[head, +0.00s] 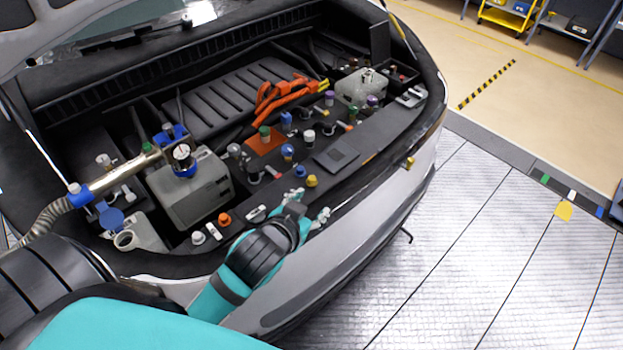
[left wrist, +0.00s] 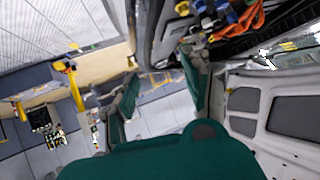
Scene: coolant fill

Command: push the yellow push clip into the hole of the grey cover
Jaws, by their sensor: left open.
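My left gripper (head: 312,204) is open over the front edge of the engine bay, with nothing seen between its fingers. Its two fingers also show apart in the left wrist view (left wrist: 162,82). A dark grey flat cover (head: 337,157) with a small darker square lies beyond the gripper, slightly right; I cannot make out its hole. A small yellow piece (head: 409,162) is at the front edge of the car, right of the gripper, and looks like the push clip. A yellow cap (head: 312,181) stands just beyond the fingers, beside a blue one. My right gripper is not in view.
Several coloured caps stand around the cover. Orange cables (head: 285,93) lie behind it. A grey box with a gauge (head: 190,188) and a metal pipe (head: 125,175) stand at the left.

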